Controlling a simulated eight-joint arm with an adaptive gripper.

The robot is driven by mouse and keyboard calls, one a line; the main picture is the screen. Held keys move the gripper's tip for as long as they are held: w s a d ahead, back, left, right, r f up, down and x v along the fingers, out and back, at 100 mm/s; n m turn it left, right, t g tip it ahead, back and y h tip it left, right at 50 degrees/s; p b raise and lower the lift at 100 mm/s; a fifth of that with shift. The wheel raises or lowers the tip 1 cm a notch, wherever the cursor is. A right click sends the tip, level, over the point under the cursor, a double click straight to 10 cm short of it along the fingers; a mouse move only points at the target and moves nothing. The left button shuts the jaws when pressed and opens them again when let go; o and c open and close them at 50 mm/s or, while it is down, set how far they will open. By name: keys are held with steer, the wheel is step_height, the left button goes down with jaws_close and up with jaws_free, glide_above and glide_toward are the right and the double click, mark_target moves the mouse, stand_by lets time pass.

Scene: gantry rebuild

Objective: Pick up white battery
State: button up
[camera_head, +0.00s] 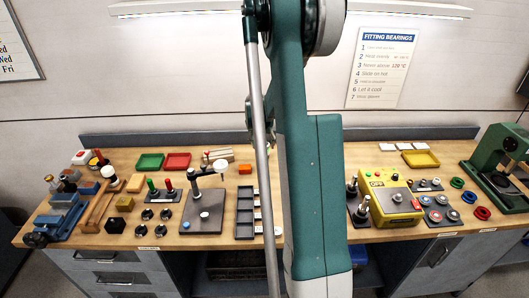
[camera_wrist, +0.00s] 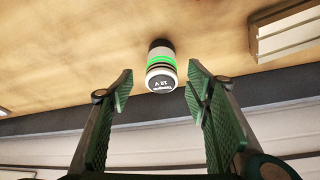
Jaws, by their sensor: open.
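The white battery (camera_wrist: 161,75) shows in the wrist view as a short cylinder with a green band, dark rings and "12 V" lettering on its near part. It is on or just above the wooden bench top. My gripper (camera_wrist: 161,78) is open, with one green ribbed finger on each side of the battery. Gaps show between the fingers and the battery, and nothing is held. In the head view my arm covers the middle of the scene, my gripper is hidden, and I cannot surely pick out the battery.
On the wooden bench (camera_head: 150,243), a grey plate with a post (camera_head: 203,222) and a dark compartment tray (camera_head: 244,230) stand left of my arm. A yellow device (camera_head: 393,203) stands to the right.

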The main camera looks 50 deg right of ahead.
mark_target(264, 144)
steer(key=shift+f, duration=0.1)
steer(key=shift+w+x, duration=0.2)
steer(key=shift+x, duration=2.3)
steer(key=shift+d, duration=0.1)
steer(key=shift+c, duration=0.7)
steer(key=c, duration=1)
